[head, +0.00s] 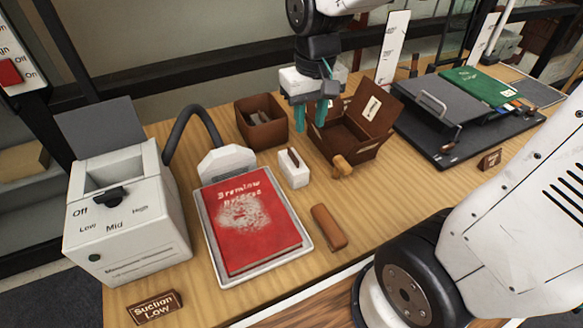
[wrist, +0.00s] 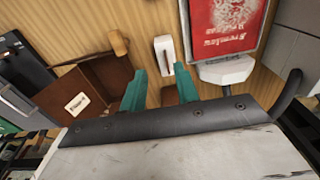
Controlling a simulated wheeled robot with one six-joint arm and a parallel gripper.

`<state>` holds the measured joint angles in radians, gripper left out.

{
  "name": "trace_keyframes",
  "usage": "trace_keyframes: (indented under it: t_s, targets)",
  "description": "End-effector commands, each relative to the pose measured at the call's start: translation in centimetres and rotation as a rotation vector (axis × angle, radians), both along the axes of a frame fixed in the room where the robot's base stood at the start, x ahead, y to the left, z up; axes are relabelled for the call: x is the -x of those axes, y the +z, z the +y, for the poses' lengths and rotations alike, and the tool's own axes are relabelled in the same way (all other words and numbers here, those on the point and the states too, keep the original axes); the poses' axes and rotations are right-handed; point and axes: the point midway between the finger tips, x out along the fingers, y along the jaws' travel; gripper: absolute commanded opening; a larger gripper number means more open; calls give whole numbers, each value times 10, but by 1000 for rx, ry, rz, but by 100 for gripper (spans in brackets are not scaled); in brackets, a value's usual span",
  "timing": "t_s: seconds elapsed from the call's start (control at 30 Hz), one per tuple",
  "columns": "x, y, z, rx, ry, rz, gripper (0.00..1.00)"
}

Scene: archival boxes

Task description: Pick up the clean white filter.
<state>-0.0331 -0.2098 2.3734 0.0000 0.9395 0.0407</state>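My gripper (head: 311,115) is open and empty above the table, just behind and above a small white block (head: 293,168). The block has a narrow brown strip or slot along its top; I cannot tell whether it is the clean white filter. In the wrist view, the block (wrist: 163,50) lies beyond and between the two teal fingertips (wrist: 160,85), apart from them. A brown box with a raised, labelled lid (head: 345,135) stands right of my gripper; its label is unreadable and its inside is dark. No other clear white filter shows.
A red book (head: 252,222) lies on a pale tray, with a white nozzle (head: 227,160) behind it. A suction unit (head: 130,215) stands left. A brown bin (head: 262,122) holds dark pieces. A black press (head: 455,115) stands right.

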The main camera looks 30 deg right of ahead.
Motion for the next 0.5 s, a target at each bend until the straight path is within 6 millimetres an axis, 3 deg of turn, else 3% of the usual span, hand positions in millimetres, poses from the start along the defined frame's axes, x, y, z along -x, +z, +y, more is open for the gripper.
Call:
trace_keyframes:
  t_s: [0.1,0.2,0.5]
  targets:
    - [-32,-31,5,1,0,25,31]
    - [-50,-50,7,1,-1,33,31]
    - [-67,-80,9,2,-2,41,31]
